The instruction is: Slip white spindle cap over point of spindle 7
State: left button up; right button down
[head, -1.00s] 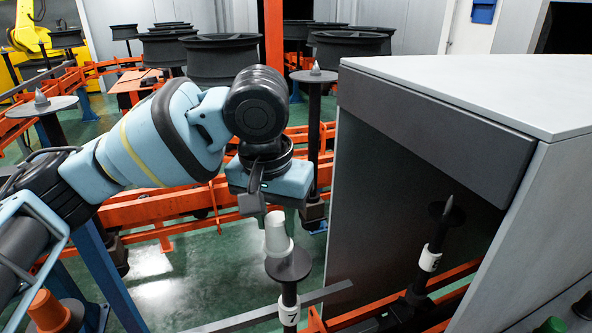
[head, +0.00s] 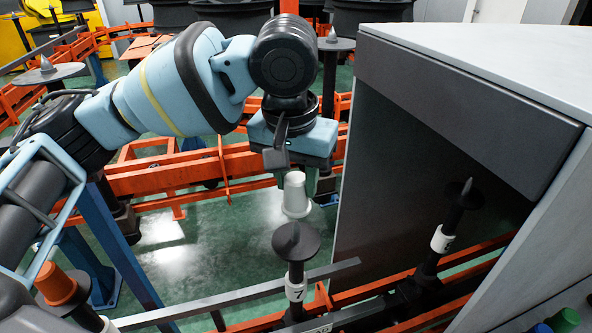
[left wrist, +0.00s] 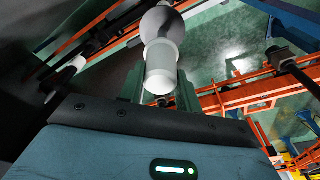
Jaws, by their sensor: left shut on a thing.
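My left gripper (head: 297,185) is shut on the white spindle cap (head: 296,200) and holds it nearly upright, wide end down. The cap also shows between the fingers in the left wrist view (left wrist: 162,67). Spindle 7 (head: 295,270) stands below it, with a dark disc, a dark point on top and a white "7" label (head: 296,291). In the head view the cap is just above the point, apart from it. The exact depth between them is hard to tell. My right gripper is not in view.
A grey cabinet (head: 480,90) stands close on the right. Another spindle with a white label (head: 442,240) is in front of its dark side. An orange cap (head: 55,284) is at lower left. Orange rails (head: 200,165) run behind the gripper.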

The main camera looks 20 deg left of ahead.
aim_at(296, 221)
pick_arm(q)
jog(key=shift+f, duration=2.95)
jog(key=shift+f, duration=1.1)
jog(key=o, duration=1)
jog(key=shift+o, duration=0.2)
jog(key=shift+s+r, duration=0.2)
jog(key=shift+r, duration=1.1)
jog(key=shift+s+r, duration=0.15)
jog(key=shift+r, duration=1.1)
jog(key=shift+s+r, duration=0.2)
jog(key=shift+r, duration=1.1)
jog(key=shift+s+f, duration=0.1)
